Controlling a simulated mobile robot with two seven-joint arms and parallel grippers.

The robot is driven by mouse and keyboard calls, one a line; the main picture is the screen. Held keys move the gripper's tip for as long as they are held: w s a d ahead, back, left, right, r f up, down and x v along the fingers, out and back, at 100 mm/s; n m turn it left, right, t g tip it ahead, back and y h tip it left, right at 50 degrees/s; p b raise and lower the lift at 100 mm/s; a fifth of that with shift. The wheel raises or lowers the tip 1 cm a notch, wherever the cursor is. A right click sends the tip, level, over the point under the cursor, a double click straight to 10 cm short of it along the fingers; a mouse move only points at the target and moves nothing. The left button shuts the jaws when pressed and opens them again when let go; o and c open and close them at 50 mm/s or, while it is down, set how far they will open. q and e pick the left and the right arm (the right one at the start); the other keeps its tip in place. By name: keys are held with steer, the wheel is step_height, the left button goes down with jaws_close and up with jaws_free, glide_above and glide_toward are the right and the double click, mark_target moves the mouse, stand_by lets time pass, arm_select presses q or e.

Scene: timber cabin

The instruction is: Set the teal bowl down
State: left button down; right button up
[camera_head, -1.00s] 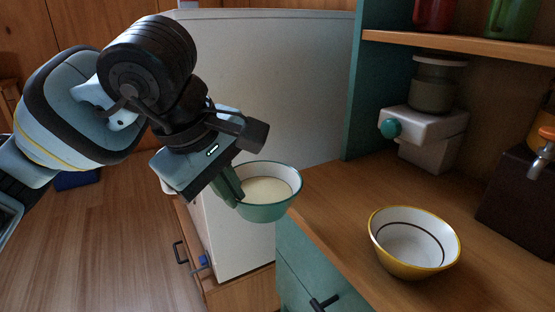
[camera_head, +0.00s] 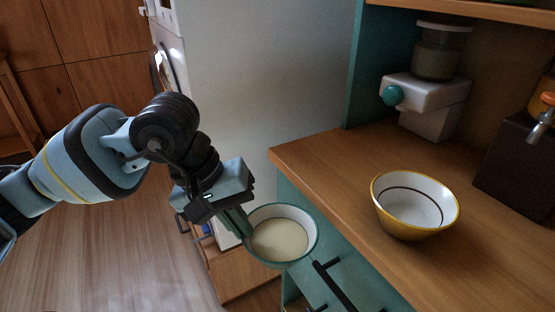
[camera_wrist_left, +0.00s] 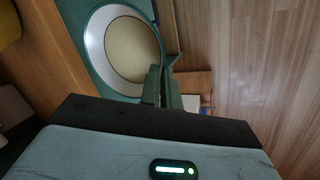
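The teal bowl (camera_head: 280,240) has a white inside and holds something cream-coloured. My left gripper (camera_head: 240,222) is shut on the bowl's left rim and holds it nearly level in the air, in front of the teal cabinet and left of the counter edge. In the left wrist view the bowl (camera_wrist_left: 91,42) shows at the top, with the fingers (camera_wrist_left: 160,88) at its rim. My right gripper is in neither view.
The wooden counter (camera_head: 330,160) has clear room at its near left. A yellow bowl with a white inside (camera_head: 415,205) stands on it. A white appliance with a teal knob (camera_head: 430,105) and a dark dispenser (camera_head: 515,180) stand behind. A black drawer handle (camera_head: 335,285) sticks out below.

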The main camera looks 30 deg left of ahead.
mark_target(278, 240)
arm_select(q)
step_height(278, 240, down, 7)
steer(key=d+m+g, duration=0.1)
steer(key=m+g, duration=0.1)
steer(key=m, duration=0.3)
steer(key=shift+s+m+h, duration=0.25)
steer(key=shift+m+h, duration=0.05)
steer(key=shift+m, duration=0.1)
steer(key=shift+f, duration=0.1)
